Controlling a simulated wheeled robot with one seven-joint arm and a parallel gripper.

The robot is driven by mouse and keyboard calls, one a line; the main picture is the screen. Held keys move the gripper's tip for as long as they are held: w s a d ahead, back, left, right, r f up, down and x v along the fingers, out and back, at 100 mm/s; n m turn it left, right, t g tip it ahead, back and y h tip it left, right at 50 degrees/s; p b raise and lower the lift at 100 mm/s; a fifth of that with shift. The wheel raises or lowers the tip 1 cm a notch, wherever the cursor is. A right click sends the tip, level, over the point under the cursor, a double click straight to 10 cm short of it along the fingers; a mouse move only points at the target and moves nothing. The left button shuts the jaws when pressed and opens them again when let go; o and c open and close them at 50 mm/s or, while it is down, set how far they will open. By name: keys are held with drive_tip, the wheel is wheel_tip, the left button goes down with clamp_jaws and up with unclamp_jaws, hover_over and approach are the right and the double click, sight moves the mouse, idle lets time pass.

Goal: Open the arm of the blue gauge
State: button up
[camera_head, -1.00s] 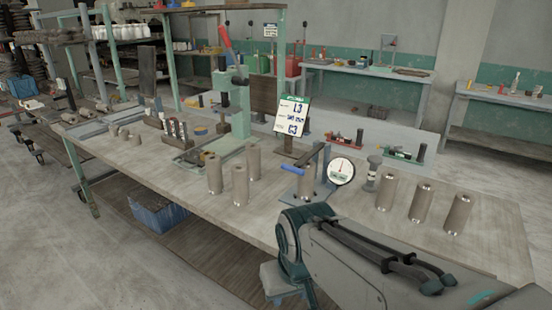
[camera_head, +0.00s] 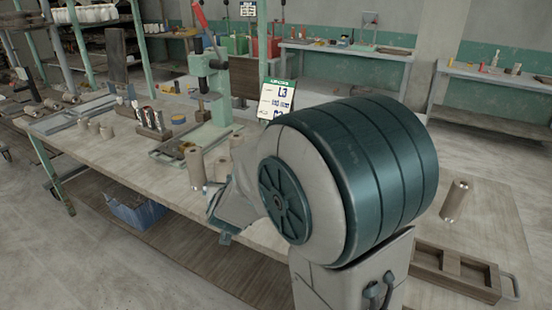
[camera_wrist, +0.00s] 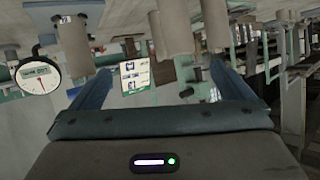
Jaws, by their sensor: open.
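The gauge's round white dial (camera_wrist: 38,77) with a red needle shows at the left of the wrist view, which is upside down. Its arm and blue handle cannot be made out there. In the head view my raised arm hides the whole gauge. My gripper (camera_wrist: 159,67) is open, its two blue-grey fingers wide apart with nothing held between them. The dial lies outside the fingers, to the left in the wrist view. Clay cylinders (camera_wrist: 75,45) stand beyond the fingers, one near the dial.
The workbench (camera_head: 120,165) carries a green press (camera_head: 212,95), a cylinder (camera_head: 195,166) left of my arm and another cylinder (camera_head: 455,200) at right. A sign card (camera_head: 277,98) stands behind. A wooden tray (camera_head: 452,291) is at lower right. A blue crate (camera_head: 135,212) sits below.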

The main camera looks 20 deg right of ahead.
drive_tip(key=w+d+m+h, duration=0.1)
drive_tip(key=w+d+h, duration=0.1)
drive_tip(key=d, duration=0.4)
drive_tip(key=w+d+m+g+h, duration=0.1)
drive_tip(key=w+d+h, duration=0.1)
drive_tip(key=d+h, duration=0.3)
drive_tip(key=w+d+m+h+p, duration=0.1)
drive_tip(key=w+d+h, duration=0.2)
drive_tip(key=d, duration=0.3)
drive_tip(key=shift+w+d+f+h, duration=0.1)
drive_tip(key=shift+d+h, duration=0.2)
drive_tip(key=shift+h, duration=0.1)
